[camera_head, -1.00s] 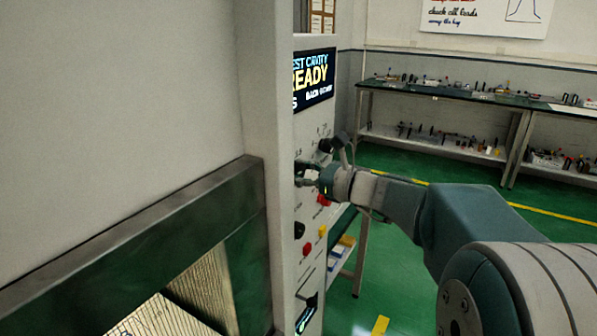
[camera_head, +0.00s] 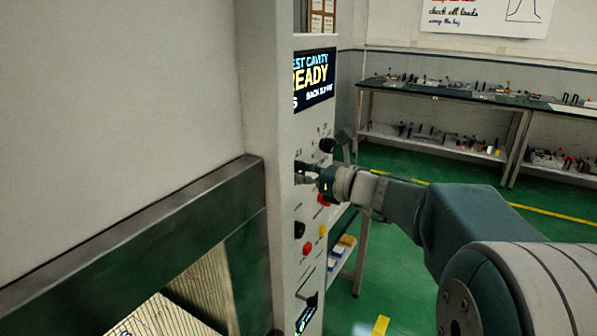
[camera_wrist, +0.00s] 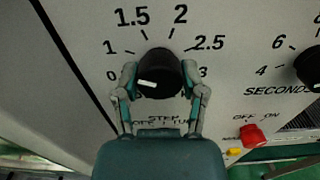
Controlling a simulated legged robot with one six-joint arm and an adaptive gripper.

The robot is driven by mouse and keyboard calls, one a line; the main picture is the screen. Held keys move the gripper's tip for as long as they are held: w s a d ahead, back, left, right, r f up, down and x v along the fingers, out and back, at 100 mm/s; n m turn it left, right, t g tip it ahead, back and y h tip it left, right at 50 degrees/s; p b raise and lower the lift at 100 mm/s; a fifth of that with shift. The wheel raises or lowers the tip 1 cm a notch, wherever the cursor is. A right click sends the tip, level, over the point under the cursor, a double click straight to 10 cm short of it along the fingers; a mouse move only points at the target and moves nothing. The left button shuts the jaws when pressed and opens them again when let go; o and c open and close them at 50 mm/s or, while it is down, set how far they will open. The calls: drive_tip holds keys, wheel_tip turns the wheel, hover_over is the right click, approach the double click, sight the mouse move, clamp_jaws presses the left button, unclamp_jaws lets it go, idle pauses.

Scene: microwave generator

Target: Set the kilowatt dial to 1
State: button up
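The kilowatt dial is a round black knob (camera_wrist: 160,66) with a white pointer mark, ringed by the printed numbers 0, 1, 1.5, 2, 2.5 and 3. The mark sits on the lower left of the knob, roughly on the 0 side and below the 1. My gripper (camera_wrist: 159,80) has one finger against each side of the knob and appears closed on it. In the head view my gripper (camera_head: 312,172) reaches the panel from the right, and the dial is mostly hidden behind it. The fingers and palm partly cover the print below the dial.
A seconds dial (camera_wrist: 309,66) is to the right, with a red switch (camera_wrist: 251,136) below. In the head view another black knob (camera_head: 327,145) is just above my gripper. The display (camera_head: 313,78) reads READY. Benches (camera_head: 450,95) stand far behind across open floor.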

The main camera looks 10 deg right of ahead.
drive_tip(key=o, duration=0.3)
drive_tip(key=v, duration=1.2)
drive_tip(key=shift+w+a, duration=0.1)
drive_tip(key=s+a+f+n+g, duration=0.1)
drive_tip(key=a+n, duration=0.1)
drive_tip(key=s+a+f+n+g+h, duration=0.1)
drive_tip(key=s+a+g, duration=0.1)
drive_tip(key=a, duration=0.1)
drive_tip(key=s+a+f+n+g, duration=0.1)
drive_tip(key=a+f+n, duration=0.1)
drive_tip(key=shift+s+a+n, duration=0.25)
drive_tip(key=shift+n, duration=0.05)
drive_tip(key=s+f+n+g+h, duration=0.1)
drive_tip(key=s+f+n+h, duration=0.4)
drive_tip(key=s+n, duration=0.3)
drive_tip(key=s+f+n+g+h, duration=0.2)
drive_tip(key=s+f+n+h, duration=0.3)
drive_tip(key=n, duration=0.8)
drive_tip(key=s+a+h, duration=0.1)
drive_tip(key=s, duration=0.2)
drive_tip(key=shift+h, duration=0.4)
